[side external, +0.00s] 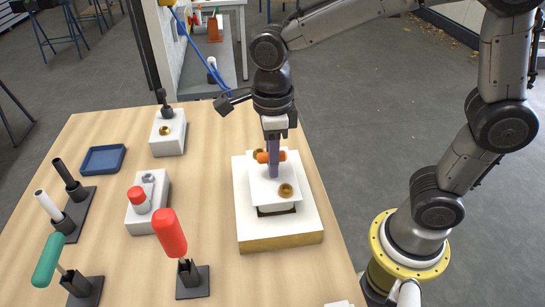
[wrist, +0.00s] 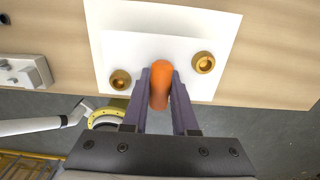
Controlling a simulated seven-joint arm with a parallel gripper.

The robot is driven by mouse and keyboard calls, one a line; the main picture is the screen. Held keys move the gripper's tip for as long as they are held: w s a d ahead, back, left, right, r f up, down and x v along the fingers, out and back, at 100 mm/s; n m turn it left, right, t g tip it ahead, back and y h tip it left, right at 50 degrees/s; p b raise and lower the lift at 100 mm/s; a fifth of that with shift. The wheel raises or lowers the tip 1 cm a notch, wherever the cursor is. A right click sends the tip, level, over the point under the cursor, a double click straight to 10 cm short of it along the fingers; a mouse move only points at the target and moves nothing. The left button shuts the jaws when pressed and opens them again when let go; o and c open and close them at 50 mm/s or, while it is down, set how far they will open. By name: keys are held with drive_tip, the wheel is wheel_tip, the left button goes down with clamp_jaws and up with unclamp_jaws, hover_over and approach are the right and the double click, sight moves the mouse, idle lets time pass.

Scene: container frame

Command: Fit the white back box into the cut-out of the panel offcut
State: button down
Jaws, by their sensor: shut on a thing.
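The white back box (side external: 262,192) shows as a flat white plate with two brass discs and an orange grip (side external: 262,157) in its middle. My gripper (side external: 273,172) comes down from above and is shut on the orange grip; the wrist view shows a finger on each side of the grip (wrist: 159,85). The panel offcut (side external: 244,222) is a thick white slab with a wooden edge, lying under the box. A dark strip of its cut-out (side external: 277,210) shows past the plate's near edge. The rest of the cut-out and the box's underside are hidden. I cannot tell whether the box touches the panel.
Left on the wooden table (side external: 205,135) are a white block with a black post (side external: 168,133), a blue tray (side external: 101,159), a block with a red button (side external: 148,202), and several stands with red (side external: 170,233), green and white handles. The panel is near the table's right edge.

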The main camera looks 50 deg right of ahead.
drive_tip(key=shift+f, duration=0.55)
drive_tip(key=shift+f, duration=0.35)
drive_tip(key=shift+f, duration=1.55)
idle(1.5)
drive_tip(key=c, duration=0.6)
unclamp_jaws()
drive_tip(key=shift+r, duration=0.15)
wheel_tip(320, 180, up, 14)
drive_tip(key=shift+f, duration=0.2)
idle(0.4)
drive_tip(key=shift+r, duration=3)
